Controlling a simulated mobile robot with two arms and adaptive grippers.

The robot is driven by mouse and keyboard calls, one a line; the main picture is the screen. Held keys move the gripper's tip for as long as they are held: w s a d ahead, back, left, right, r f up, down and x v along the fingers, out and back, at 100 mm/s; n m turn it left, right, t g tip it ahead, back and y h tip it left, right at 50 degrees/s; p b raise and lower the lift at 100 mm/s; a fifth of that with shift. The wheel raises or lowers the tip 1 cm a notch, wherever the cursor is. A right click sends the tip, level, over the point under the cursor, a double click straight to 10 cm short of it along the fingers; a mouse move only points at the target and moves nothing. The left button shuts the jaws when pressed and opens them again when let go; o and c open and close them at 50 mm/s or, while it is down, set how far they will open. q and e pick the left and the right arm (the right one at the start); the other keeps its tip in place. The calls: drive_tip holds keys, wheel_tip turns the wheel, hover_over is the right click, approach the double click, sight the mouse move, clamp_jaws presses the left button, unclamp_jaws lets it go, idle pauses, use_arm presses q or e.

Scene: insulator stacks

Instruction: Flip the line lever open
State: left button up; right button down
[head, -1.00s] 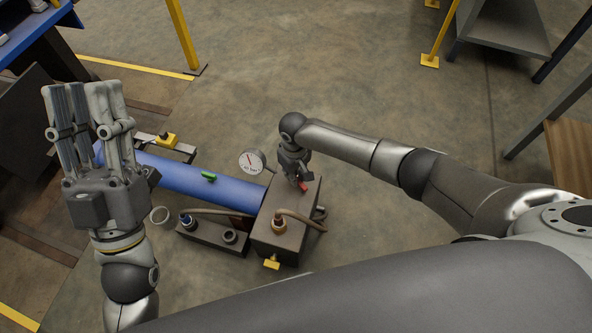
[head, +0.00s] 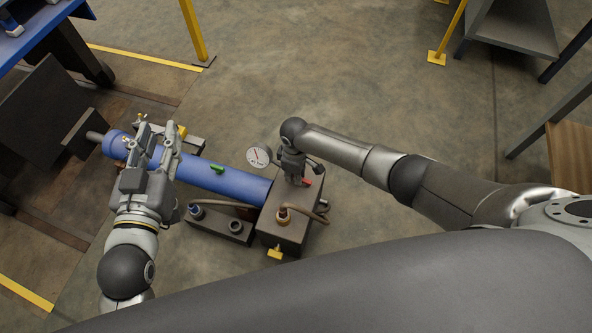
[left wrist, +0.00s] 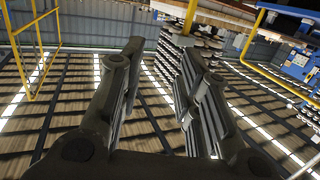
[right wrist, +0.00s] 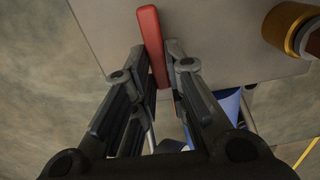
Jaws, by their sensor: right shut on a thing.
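A red lever (head: 307,182) sits on top of a grey-brown block (head: 284,235) at the right end of a blue cylinder (head: 205,177). My right gripper (head: 297,172) is at the lever. In the right wrist view, the red lever (right wrist: 151,35) passes between the fingers of my right gripper (right wrist: 156,62), which is shut on it; its lower part is partly hidden by the fingers. My left gripper (head: 158,132) appears over the left part of the blue cylinder, its fingers apart and empty. In the left wrist view, the left gripper (left wrist: 160,58) also shows nothing between its fingers.
A round gauge (head: 259,155) stands behind the cylinder. A green lever (head: 217,169) is on the cylinder. Hoses and a brass fitting (head: 283,216) are near the block's front. A yellow post (head: 193,30) stands at the back. Floor behind the block is clear.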

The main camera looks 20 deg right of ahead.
use_arm(q)
drive_tip(key=shift+s+a+f+g, duration=0.15)
drive_tip(key=shift+f+g, duration=0.25)
drive_tip(key=shift+f, duration=0.2)
use_arm(e)
drive_tip(key=shift+s+a+n, duration=0.1)
drive_tip(key=shift+n, duration=0.2)
drive_tip(key=c, duration=1.4)
unclamp_jaws()
drive_tip(key=shift+c, duration=0.2)
drive_tip(key=shift+r, duration=0.1)
wheel_tip(320, 180, up, 12)
